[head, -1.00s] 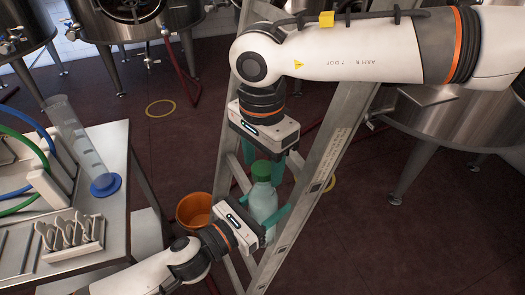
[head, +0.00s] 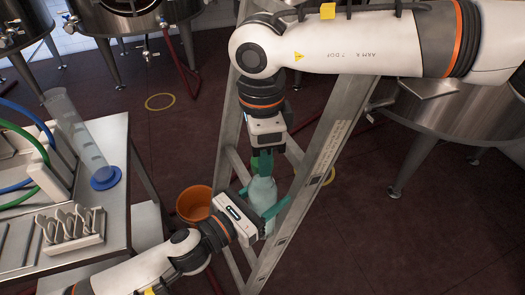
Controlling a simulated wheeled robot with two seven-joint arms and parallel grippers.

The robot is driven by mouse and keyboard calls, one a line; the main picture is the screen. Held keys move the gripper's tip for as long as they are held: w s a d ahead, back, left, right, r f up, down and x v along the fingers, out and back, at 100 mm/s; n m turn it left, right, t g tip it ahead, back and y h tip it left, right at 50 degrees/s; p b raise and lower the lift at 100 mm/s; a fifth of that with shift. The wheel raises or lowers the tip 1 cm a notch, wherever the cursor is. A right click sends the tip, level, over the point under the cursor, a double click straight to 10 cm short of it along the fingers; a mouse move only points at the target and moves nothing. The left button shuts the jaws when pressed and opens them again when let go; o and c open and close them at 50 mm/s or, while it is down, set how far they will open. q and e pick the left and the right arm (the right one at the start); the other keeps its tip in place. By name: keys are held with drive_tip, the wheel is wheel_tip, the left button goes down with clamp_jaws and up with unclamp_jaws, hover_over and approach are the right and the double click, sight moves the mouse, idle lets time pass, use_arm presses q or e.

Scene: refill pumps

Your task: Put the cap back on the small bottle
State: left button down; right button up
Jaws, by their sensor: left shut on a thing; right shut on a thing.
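The small bottle (head: 262,192), pale and translucent, stands about upright in front of the ladder in the head view. My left gripper (head: 264,204) is shut around its body from the lower left, one teal finger on each side. The green cap (head: 255,164) is at the bottle's top, partly hidden by teal fingers. My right gripper (head: 265,161) points down from above and is shut on the cap. The cap appears to touch the bottle's neck; the threads are hidden.
A metal stepladder (head: 318,158) stands right behind the bottle. An orange bucket (head: 194,203) is on the floor to the left. A steel table (head: 112,138) at left carries a measuring cylinder (head: 75,132) and a rack (head: 72,232). Steel tanks stand behind.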

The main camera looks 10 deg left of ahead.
drive_tip(key=m, duration=0.4)
drive_tip(key=shift+a, duration=0.1)
drive_tip(key=m, duration=0.4)
drive_tip(key=shift+m, duration=0.3)
drive_tip(key=o, duration=1.2)
drive_tip(key=shift+c, duration=0.2)
wheel_tip(320, 180, up, 12)
drive_tip(key=shift+w, duration=0.1)
